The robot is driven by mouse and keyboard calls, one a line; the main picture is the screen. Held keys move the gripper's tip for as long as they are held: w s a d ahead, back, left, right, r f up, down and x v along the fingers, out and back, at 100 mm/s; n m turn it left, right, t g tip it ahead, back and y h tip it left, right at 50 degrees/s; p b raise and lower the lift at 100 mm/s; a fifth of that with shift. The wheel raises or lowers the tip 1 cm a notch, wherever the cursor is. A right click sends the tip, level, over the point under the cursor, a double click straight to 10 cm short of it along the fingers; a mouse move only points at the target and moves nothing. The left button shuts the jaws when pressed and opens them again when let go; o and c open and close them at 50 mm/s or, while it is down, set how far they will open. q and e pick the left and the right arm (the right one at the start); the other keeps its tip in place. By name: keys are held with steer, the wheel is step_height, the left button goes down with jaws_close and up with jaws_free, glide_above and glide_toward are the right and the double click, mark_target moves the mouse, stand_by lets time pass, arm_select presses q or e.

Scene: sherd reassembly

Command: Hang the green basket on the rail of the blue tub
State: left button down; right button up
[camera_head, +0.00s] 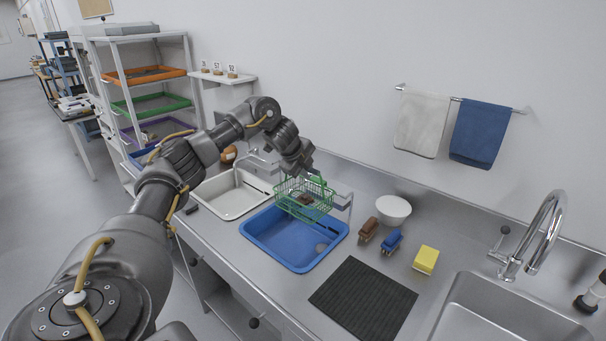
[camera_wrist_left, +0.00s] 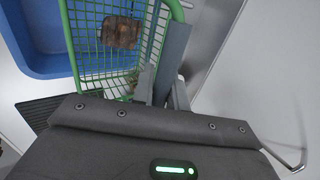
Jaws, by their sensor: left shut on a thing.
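The green wire basket (camera_head: 304,199) is over the back part of the blue tub (camera_head: 287,244) in the head view, with brown sherds inside. My left gripper (camera_head: 316,178) is shut on the basket's green handle, at its back side. In the left wrist view the basket (camera_wrist_left: 88,62) hangs from the gripper (camera_wrist_left: 158,85), with a brown sherd (camera_wrist_left: 121,32) in it and the blue tub (camera_wrist_left: 40,62) beyond. My right gripper is not in view.
A white tub (camera_head: 231,196) is left of the blue one. A white bowl (camera_head: 393,209), brushes (camera_head: 391,241), a yellow sponge (camera_head: 426,260) and a black ribbed mat (camera_head: 363,298) lie to the right. The steel sink (camera_head: 510,313) is farther right, and the wall is close behind.

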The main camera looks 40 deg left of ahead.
arm_select(q)
steer(key=shift+b+x, duration=0.9)
steer(key=shift+x, duration=1.25)
steer(key=shift+w, duration=0.1)
steer(key=c, duration=1.3)
jaws_free()
steer(key=shift+r, duration=0.1)
steer(key=shift+s+r, duration=0.25)
steer(key=shift+r, duration=0.05)
steer(key=shift+v, duration=5)
